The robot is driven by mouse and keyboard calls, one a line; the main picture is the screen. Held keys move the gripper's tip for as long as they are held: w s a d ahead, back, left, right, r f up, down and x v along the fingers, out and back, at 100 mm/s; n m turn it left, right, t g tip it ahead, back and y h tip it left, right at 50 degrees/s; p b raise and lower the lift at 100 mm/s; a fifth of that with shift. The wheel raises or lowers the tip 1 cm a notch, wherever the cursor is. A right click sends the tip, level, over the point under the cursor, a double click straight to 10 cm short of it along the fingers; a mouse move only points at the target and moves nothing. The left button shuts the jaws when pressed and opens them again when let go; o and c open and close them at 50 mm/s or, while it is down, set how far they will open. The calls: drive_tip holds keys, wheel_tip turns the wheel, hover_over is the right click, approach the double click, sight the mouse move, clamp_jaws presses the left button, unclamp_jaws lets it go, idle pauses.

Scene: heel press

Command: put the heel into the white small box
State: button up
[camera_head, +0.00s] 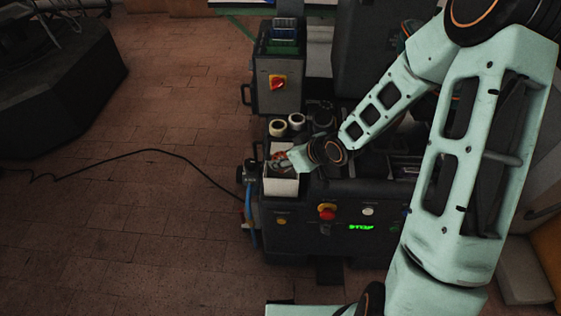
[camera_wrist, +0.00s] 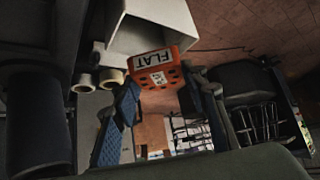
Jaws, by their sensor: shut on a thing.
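The heel (camera_wrist: 155,70) is an orange block with a white label reading "FLAT" and several small holes in one face. My gripper (camera_wrist: 160,82) is shut on it, with a blue pad on each side. The white small box (camera_head: 281,186) stands at the left front of the dark machine. My gripper in the head view (camera_head: 282,161) is over the back part of this box, with a little of the orange heel showing. In the wrist view the white box (camera_wrist: 170,22) is just beyond the heel, its open side facing it. I cannot tell whether the heel is below the rim.
Two pale rolls (camera_head: 287,123) stand behind the box, near dark round parts. A grey control box (camera_head: 279,84) with a red and yellow switch is further back. The machine front has a red button (camera_head: 327,211). A black cable (camera_head: 150,151) crosses the open floor at left.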

drive_tip(key=shift+f, duration=0.7)
drive_tip(key=shift+r, duration=0.1)
drive_tip(key=shift+f+b, duration=0.6)
drive_tip(key=shift+f, duration=0.05)
drive_tip(key=o, duration=1.2)
drive_tip(key=shift+r, duration=0.1)
